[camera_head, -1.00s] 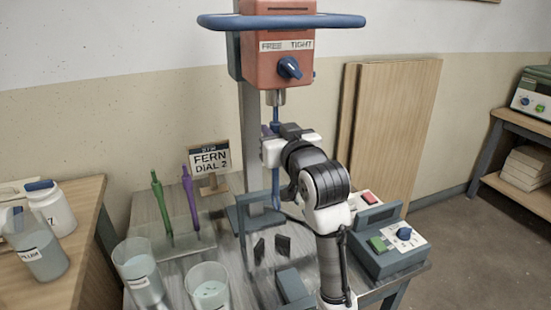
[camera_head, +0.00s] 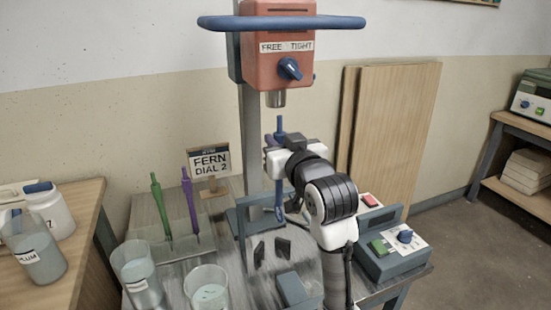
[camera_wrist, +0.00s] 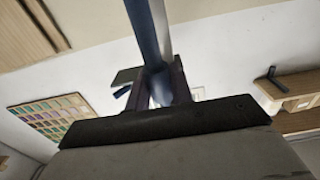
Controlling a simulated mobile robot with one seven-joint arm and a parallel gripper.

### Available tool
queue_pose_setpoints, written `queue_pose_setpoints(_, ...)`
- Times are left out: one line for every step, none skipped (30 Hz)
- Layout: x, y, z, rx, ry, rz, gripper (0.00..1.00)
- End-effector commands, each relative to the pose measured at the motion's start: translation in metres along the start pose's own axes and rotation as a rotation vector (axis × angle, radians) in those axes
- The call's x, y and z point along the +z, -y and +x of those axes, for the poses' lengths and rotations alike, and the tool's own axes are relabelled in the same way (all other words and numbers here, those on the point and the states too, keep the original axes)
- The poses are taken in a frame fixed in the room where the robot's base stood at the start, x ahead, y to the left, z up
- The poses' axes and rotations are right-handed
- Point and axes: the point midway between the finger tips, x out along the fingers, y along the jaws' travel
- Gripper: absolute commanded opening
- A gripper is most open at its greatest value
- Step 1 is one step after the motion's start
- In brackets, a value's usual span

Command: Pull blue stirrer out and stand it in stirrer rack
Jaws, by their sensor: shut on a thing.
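The blue stirrer (camera_head: 279,196) hangs upright in my gripper (camera_head: 275,158), below the red mixer head (camera_head: 278,62). Its top end is below the chuck (camera_head: 275,99), with a gap between them. In the wrist view the blue shaft (camera_wrist: 146,35) runs between the fingers of my gripper (camera_wrist: 160,88), which are shut on it. The stirrer rack (camera_head: 190,238) is a clear plate at the left of the bench, with a green stirrer (camera_head: 161,206) and a purple stirrer (camera_head: 190,203) standing in it. The head's knob (camera_head: 289,69) sits below a FREE / TIGHT label.
A sign reading FERN DIAL 2 (camera_head: 210,162) stands behind the rack. Two clear buckets (camera_head: 138,272) (camera_head: 208,290) stand in front of it. Two dark blocks (camera_head: 283,248) are on the bench. A control box (camera_head: 390,250) is at the right. The grey post (camera_head: 252,140) rises behind the stirrer.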

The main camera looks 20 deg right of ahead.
Motion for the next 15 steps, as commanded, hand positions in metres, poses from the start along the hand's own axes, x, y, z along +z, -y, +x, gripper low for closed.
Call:
queue_pose_setpoints(0.000,-0.001,-0.004,0.001,-0.001,0.000,0.00)
queue_pose_setpoints(0.000,-0.001,-0.005,0.002,-0.001,0.000,0.00)
queue_pose_setpoints(0.000,-0.001,-0.008,0.002,-0.001,0.000,0.00)
queue_pose_setpoints(0.000,-0.001,-0.010,0.002,-0.002,0.000,0.00)
queue_pose_setpoints(0.000,-0.001,-0.012,0.002,-0.002,0.000,0.00)
queue_pose_setpoints(0.000,-0.001,-0.014,0.002,-0.002,0.000,0.00)
queue_pose_setpoints(0.000,-0.001,-0.016,0.002,-0.001,0.000,0.00)
queue_pose_setpoints(0.000,-0.001,-0.017,0.002,-0.001,0.000,0.00)
queue_pose_setpoints(0.000,-0.001,-0.020,0.001,-0.001,0.000,0.00)
queue_pose_setpoints(0.000,0.000,-0.022,0.001,-0.001,0.000,0.00)
queue_pose_setpoints(0.000,0.000,-0.024,0.001,-0.002,0.000,0.00)
queue_pose_setpoints(-0.001,0.000,-0.026,0.001,-0.002,0.000,0.00)
queue_pose_setpoints(-0.001,0.000,-0.028,0.001,-0.002,0.000,0.00)
queue_pose_setpoints(0.000,-0.001,-0.029,0.001,-0.002,0.000,0.00)
queue_pose_setpoints(0.000,-0.001,-0.032,0.002,-0.002,0.000,0.00)
